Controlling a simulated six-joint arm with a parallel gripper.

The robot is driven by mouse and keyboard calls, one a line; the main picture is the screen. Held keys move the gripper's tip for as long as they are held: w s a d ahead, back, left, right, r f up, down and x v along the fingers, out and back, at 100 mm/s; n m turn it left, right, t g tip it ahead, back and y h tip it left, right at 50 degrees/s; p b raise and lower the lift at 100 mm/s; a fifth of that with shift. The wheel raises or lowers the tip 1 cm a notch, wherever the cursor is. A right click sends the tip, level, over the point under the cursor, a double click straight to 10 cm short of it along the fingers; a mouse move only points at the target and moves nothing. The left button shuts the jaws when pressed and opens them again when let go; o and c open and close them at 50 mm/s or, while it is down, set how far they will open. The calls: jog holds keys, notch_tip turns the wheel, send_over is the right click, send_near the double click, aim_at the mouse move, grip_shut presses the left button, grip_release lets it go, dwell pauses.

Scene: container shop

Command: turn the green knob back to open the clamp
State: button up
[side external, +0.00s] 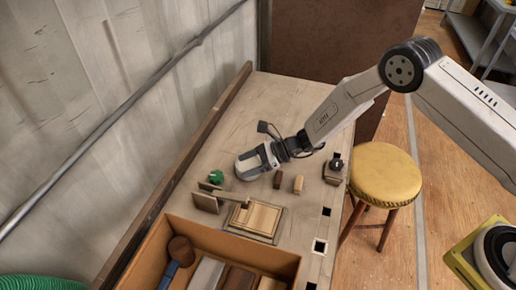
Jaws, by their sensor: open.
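The green knob (216,177) sits at the left of the workbench, at the back of a small wooden clamp (206,201). The clamp stands beside a light wooden board (256,217) on a base, and a bar reaches from the clamp over the board. My gripper (243,170) is low over the bench, just right of the knob, pointing left toward it. A gap shows between the gripper and the knob. The gripper is open, though its fingers are small and hard to make out here. Nothing shows between them.
Two small wooden blocks (298,184) stand right of my gripper. A dark-topped item (336,163) stands near the right edge. An open box (208,235) with a mallet (178,253) is at the front. A raised ledge (190,150) runs along the left. A stool (385,175) stands right.

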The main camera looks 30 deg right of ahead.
aim_at(224, 181)
jog(key=shift+x, duration=3.75)
jog(key=c, duration=1)
